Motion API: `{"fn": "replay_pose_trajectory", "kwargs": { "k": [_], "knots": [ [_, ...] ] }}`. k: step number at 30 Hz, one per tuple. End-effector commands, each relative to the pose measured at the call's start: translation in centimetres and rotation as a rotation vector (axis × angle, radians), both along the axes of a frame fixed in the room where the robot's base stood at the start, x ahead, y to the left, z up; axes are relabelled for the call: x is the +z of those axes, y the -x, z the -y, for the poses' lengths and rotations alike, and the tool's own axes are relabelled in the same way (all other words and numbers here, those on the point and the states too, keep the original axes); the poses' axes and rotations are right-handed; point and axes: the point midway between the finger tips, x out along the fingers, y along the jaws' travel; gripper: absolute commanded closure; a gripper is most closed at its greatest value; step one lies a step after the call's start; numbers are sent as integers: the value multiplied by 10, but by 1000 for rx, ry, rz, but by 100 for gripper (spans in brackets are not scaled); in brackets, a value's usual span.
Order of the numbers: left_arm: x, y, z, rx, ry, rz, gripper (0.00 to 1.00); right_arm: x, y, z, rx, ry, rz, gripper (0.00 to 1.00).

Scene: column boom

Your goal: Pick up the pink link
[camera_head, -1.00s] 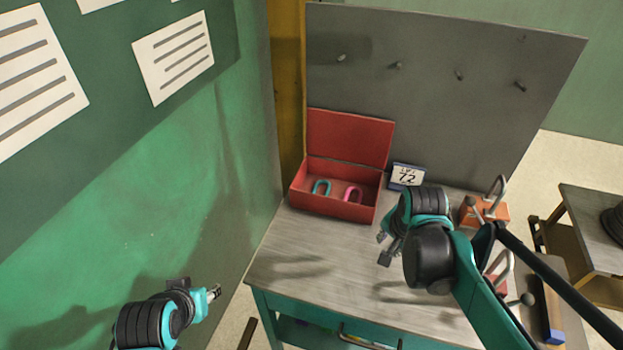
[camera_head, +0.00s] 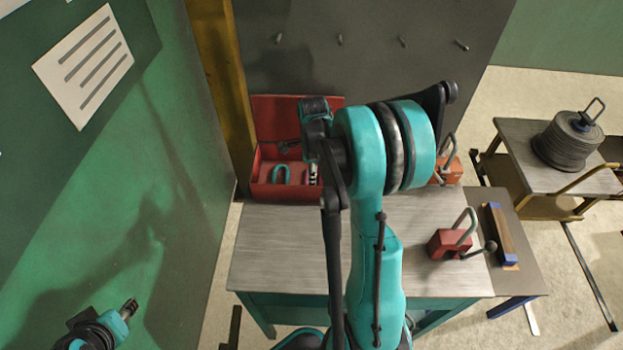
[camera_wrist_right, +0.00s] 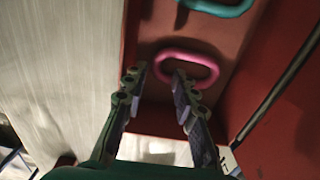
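The pink link (camera_wrist_right: 187,53) is an oval ring lying in the red box (camera_head: 262,189). In the wrist view it is just beyond my right gripper's (camera_wrist_right: 158,74) fingertips, close to the right finger. The right gripper is open with nothing between its fingers. In the head view the right gripper (camera_head: 313,172) points down into the box and hides most or all of the pink link. A teal link (camera_head: 275,172) lies to its left in the box, and also shows in the wrist view (camera_wrist_right: 216,9). My left gripper (camera_head: 130,306) is empty, low at the left, away from the box.
The box's raised lid and the grey pegboard (camera_head: 370,70) stand behind. The box sits on a workbench (camera_head: 275,255) whose front left is clear. A red block with a metal loop (camera_head: 450,245) is at the right. A green wall is on the left.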

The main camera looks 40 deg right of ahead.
Motion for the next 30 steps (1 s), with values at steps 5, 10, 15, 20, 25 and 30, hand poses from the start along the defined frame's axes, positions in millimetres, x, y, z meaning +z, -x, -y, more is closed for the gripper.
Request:
{"fn": "replay_pose_trajectory", "kwargs": {
  "k": [5, 10, 15, 20, 25, 30],
  "knots": [
    [-16, 0, 0, 0, 0, 0, 60, -31, 3, 1, 1, 0, 0, 72],
    [-20, 0, 0, 0, 0, 0, 60, -45, 3, 1, 2, 1, 1, 72],
    [-18, 0, 0, 0, 0, 0, 60, -43, 3, 1, 2, 1, 1, 72],
    [-18, 0, 0, 0, 0, 0, 60, -43, 3, 1, 2, 1, 1, 100],
    [-18, 0, 0, 0, 0, 0, 60, -43, 3, 1, 2, 1, 1, 100],
    [-15, 0, 0, 0, 0, 0, 60, -35, 3, 1, 2, 1, 1, 100]
  ]
}}
